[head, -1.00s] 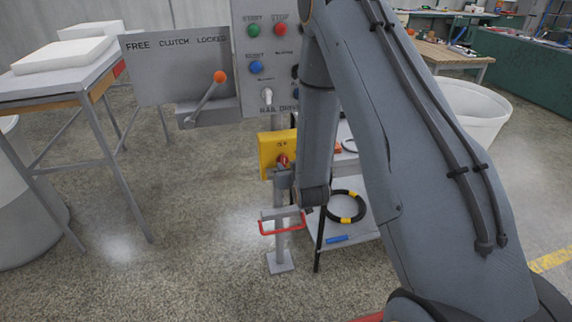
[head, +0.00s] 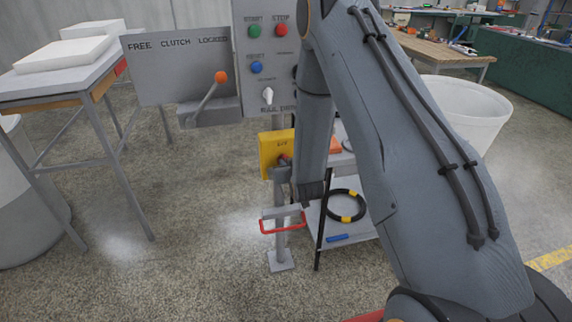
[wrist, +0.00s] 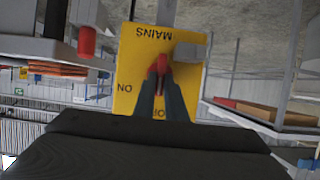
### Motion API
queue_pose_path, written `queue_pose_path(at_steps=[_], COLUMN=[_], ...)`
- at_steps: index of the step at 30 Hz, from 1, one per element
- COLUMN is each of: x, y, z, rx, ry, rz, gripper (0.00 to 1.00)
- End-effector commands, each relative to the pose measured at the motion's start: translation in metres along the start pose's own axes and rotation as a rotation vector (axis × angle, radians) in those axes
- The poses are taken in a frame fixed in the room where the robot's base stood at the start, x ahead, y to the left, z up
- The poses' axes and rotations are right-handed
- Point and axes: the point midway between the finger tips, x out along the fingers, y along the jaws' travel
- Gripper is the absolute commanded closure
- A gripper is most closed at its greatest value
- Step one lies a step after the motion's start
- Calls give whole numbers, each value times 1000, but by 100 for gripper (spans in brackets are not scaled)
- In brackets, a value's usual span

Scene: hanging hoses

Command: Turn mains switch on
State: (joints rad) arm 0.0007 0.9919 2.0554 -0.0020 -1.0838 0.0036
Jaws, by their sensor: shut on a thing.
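The mains switch is a yellow box (head: 271,152) on a post below the control panel in the head view. In the wrist view the yellow plate (wrist: 128,62) appears upside down, with MAINS above, ON at the left and a partly hidden label below. Its red handle (wrist: 163,59) stands between the two dark fingers of my gripper (wrist: 160,72), which is shut on it. The fingers cover much of the handle, so I cannot tell which mark it points to. In the head view my gripper and wrist hide most of the handle.
Above the switch is the control panel (head: 254,75) with coloured buttons. A clutch plate (head: 155,65) with an orange-knobbed lever (head: 221,77) is at its left. A red loop handle (head: 282,228) sits lower on the post. A cart with a black hose coil (head: 345,207) stands close at the right.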

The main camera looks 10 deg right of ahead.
Motion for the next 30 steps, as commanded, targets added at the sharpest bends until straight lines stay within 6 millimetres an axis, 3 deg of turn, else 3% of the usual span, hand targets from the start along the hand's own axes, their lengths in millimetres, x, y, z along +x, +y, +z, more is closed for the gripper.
queue_pose_path(at_steps=[11,30], x=[0,2], y=[4,11], z=[1,4], rx=[132,594], ry=[0,0], rz=[-54,-246], gripper=[100,100])
